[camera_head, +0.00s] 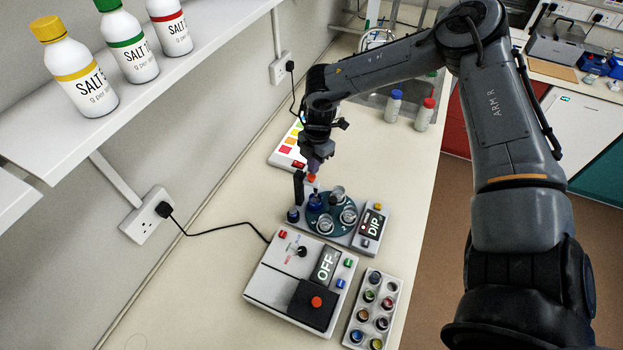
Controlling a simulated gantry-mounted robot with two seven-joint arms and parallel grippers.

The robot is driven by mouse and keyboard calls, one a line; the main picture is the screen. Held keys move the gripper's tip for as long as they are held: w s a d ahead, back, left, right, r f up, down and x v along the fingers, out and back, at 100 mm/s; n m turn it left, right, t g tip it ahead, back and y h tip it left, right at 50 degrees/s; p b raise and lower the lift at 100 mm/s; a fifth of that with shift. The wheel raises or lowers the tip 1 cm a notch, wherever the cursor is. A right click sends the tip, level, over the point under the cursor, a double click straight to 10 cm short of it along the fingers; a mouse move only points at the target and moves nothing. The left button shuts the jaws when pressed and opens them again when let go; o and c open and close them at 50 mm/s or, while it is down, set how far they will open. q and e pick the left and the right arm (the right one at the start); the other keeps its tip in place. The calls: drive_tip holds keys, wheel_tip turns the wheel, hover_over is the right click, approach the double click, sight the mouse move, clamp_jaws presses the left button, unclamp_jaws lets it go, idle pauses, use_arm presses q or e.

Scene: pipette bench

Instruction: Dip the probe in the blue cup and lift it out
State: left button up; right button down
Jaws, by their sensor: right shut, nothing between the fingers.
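A dipping unit with a screen reading DIP (371,226) stands on the bench, with a dark teal turntable (333,213) on it. A dark blue cup (315,203) sits at the turntable's left side, and clear cups (349,215) stand around the rest. A black upright post (298,188) rises at the unit's left; I cannot make out the probe tip clearly. My right gripper (312,170) points down just above and behind the blue cup, shut and empty. A small orange-red piece (311,177) shows right below its fingertips; whether they touch is unclear. My left gripper is out of view.
In front is a control box reading OFF (325,268) with a lever and buttons, beside a white tray (358,323) of small coloured pots. A panel with coloured squares (287,150) lies behind. Blue-capped (394,107) and red-capped (425,115) bottles stand farther back.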

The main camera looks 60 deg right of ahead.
sight(313, 177)
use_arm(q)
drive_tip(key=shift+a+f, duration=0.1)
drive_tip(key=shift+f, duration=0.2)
use_arm(e)
drive_tip(key=shift+f, duration=0.6)
drive_tip(key=shift+f+b, duration=0.5)
drive_tip(key=shift+b, duration=0.2)
use_arm(q)
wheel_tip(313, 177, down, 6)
drive_tip(key=b, duration=0.5)
use_arm(e)
wheel_tip(313, 177, down, 4)
drive_tip(key=shift+f, duration=0.1)
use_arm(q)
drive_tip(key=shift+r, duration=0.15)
use_arm(e)
drive_tip(key=shift+r, duration=0.3)
use_arm(q)
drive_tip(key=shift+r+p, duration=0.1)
drive_tip(key=shift+p, duration=0.2)
use_arm(e)
drive_tip(key=d, duration=0.2)
drive_tip(key=r, duration=0.1)
drive_tip(key=shift+s+d, duration=0.35)
drive_tip(key=shift+d, duration=0.05)
